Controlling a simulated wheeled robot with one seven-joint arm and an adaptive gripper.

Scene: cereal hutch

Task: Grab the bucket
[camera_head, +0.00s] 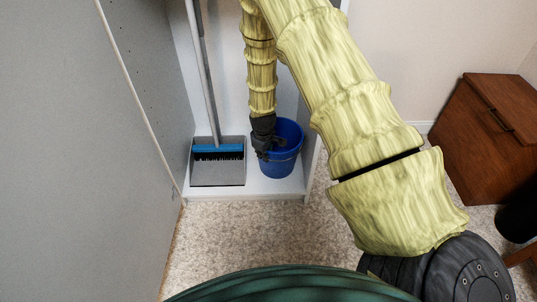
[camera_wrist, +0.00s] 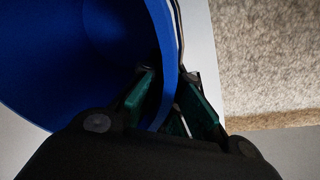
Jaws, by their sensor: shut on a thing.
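The blue bucket (camera_head: 287,160) stands upright on the white floor of the hutch, in its right part. My gripper (camera_head: 266,150) reaches down from above onto the bucket's near left rim. In the wrist view the gripper (camera_wrist: 174,105) has one finger inside the bucket (camera_wrist: 60,65) and one outside, shut on its wall near the rim. A thin handle runs along the rim there. My arm hides part of the bucket's back and left side in the head view.
A grey dustpan (camera_head: 217,174) with a blue-edged broom (camera_head: 206,75) stands left of the bucket. Grey panels (camera_head: 75,160) bound the left side, and a white panel edge is close on the right. Speckled carpet (camera_head: 245,235) lies clear in front. A brown cabinet (camera_head: 490,135) stands at right.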

